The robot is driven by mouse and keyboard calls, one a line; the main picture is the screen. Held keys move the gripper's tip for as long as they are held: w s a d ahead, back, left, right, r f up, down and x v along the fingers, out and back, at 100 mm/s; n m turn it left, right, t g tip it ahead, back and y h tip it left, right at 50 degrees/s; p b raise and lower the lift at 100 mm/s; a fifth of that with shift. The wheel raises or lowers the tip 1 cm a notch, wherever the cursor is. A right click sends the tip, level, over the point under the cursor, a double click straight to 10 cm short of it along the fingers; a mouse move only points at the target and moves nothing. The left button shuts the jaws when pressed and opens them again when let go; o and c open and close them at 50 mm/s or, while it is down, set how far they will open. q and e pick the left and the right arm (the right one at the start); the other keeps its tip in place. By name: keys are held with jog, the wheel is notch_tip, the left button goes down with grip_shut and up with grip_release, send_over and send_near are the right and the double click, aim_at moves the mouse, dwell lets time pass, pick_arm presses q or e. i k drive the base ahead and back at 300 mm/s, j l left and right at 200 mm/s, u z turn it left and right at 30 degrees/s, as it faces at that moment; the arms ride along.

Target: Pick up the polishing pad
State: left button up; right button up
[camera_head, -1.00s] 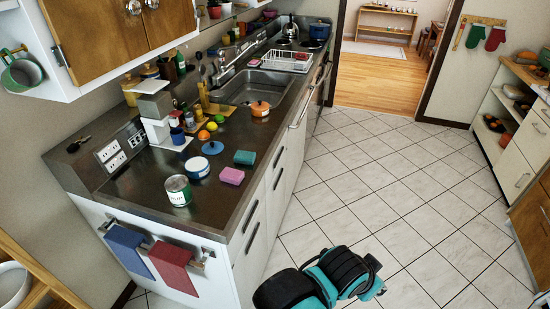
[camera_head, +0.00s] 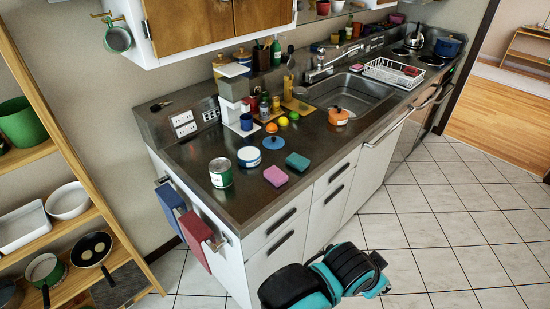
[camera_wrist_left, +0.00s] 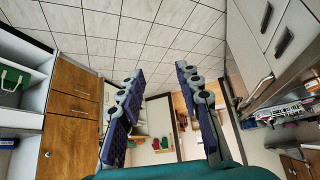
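Two small pad-like blocks lie flat on the near part of the dark counter: a pink one (camera_head: 276,176) and a teal one (camera_head: 297,161) just right of it. A smaller pink pad (camera_head: 356,68) lies behind the sink. I cannot tell which is the polishing pad. My left gripper (camera_wrist_left: 156,78) shows in the left wrist view, with its two fingers spread apart and nothing between them. Neither gripper's fingers show clearly in the head view; a teal and black part of my arm is at the bottom, in front of the drawers. My right gripper is not in view.
A tin can (camera_head: 220,172), a blue-and-white bowl (camera_head: 249,157) and a blue lid (camera_head: 274,143) stand near the pads. An orange pot (camera_head: 338,116) sits by the sink (camera_head: 345,94). Cloths hang at the counter's end. The tiled floor on the right is clear.

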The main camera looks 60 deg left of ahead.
aim_at(298, 163)
jog(key=i+j+u, duration=0.1)
jog(key=i+u, duration=0.15)
jog(key=u, duration=0.2)
jog(key=i+u, duration=0.2)
jog(key=u, duration=0.3)
jog(key=i+l+u, duration=0.15)
jog(key=u, duration=0.3)
jog(key=i+l+u, duration=0.2)
jog(key=u, duration=0.25)
jog(key=i+l+u, duration=0.3)
jog(key=u, duration=0.2)
